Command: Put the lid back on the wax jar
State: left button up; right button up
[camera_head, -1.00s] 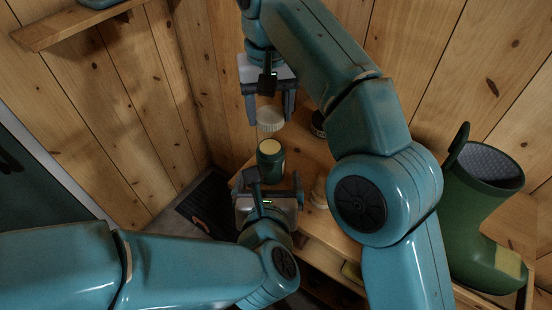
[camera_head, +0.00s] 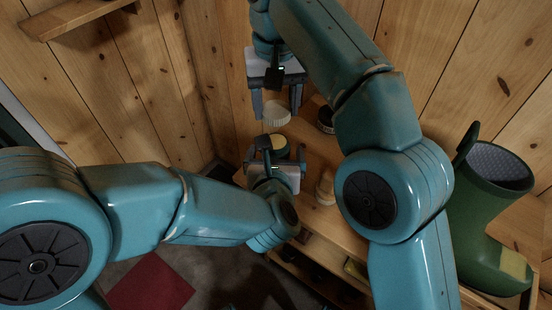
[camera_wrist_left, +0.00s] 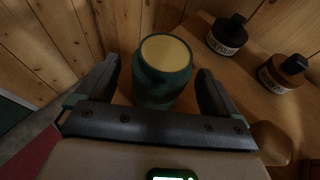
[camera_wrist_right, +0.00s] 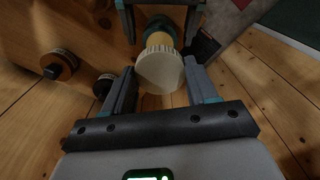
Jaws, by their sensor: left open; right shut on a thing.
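The wax jar (camera_head: 280,141) is a dark green jar standing upright on the wooden bench. Its open top shows pale yellow wax; it also shows in the left wrist view (camera_wrist_left: 163,72). My left gripper (camera_head: 274,158) is open, with a finger on either side of the jar in the left wrist view. The lid (camera_head: 277,114) is cream with a ribbed edge. My right gripper (camera_head: 275,103) is shut on it and holds it above the jar, apart from it. In the right wrist view the lid (camera_wrist_right: 160,72) sits between the fingers and partly hides the jar.
Two dark bottles with labels (camera_wrist_left: 228,34) (camera_wrist_left: 284,72) stand on the bench (camera_head: 312,150) right of the jar. A wooden knobbed object (camera_head: 325,188) is near my left gripper. A green boot (camera_head: 475,210) is at the right. Plank walls close in behind.

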pick_arm(q)
jog(key=shift+x, duration=1.85)
jog(key=c, duration=1.5)
pick_arm(e)
send_over(276, 142)
jog(key=shift+f, duration=2.5)
jog(key=shift+f, duration=0.1)
jog(key=shift+f, duration=0.8)
pick_arm(q)
jog(key=shift+r, duration=0.1)
pick_arm(e)
jog(key=shift+f, duration=0.65)
